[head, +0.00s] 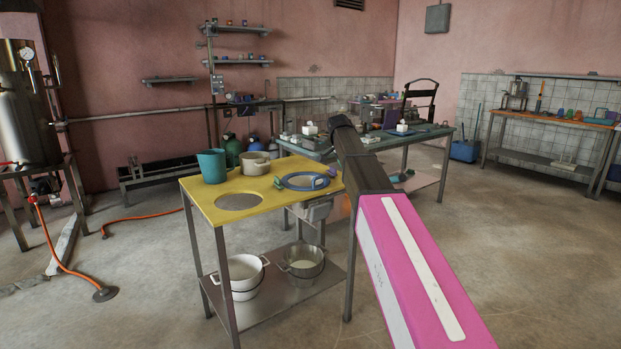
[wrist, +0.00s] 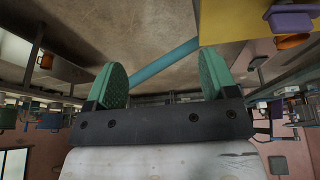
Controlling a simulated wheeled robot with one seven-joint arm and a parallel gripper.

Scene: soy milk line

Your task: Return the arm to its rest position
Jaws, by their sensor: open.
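My arm, with a pink and white link, reaches from the lower right of the head view up past the right side of the yellow-topped table (head: 215,190). My gripper (wrist: 162,68) shows in the wrist view with its two green pads wide apart and nothing held between them. In the head view I cannot clearly make out the gripper, as my arm covers that area. The wrist picture looks upside down, with part of a yellow surface (wrist: 225,20) at its upper right.
An orange hose (head: 62,260) lies at left. Floor is clear at right.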

